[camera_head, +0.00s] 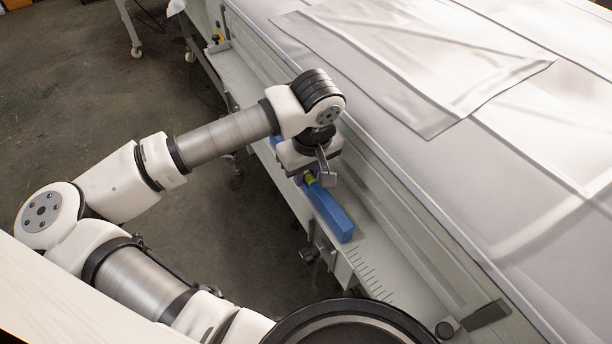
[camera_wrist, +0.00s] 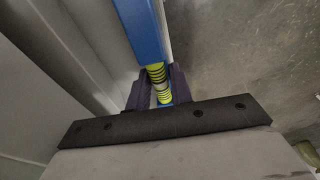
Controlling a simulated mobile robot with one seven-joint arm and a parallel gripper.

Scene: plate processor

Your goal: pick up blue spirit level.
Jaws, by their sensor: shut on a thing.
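The blue spirit level (camera_head: 333,216) is a long blue bar lying along the narrow ledge at the side of the machine. In the wrist view the blue bar (camera_wrist: 141,30) runs up from the gripper, with its yellow-green vial section (camera_wrist: 157,78) between the fingers. My gripper (camera_head: 310,180) is over the middle of the level. In the wrist view my gripper (camera_wrist: 157,92) has its dark fingers on both sides of the vial section, shut on it. The arm hides part of the level in the head view. I cannot tell whether the level touches the ledge.
The ledge (camera_head: 372,258) has ruler-like marks at its near end and knobs below. The machine's side wall rises to its right. Translucent sheets (camera_head: 420,75) lie on the wide top. Open grey floor (camera_head: 235,240) lies left of the ledge.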

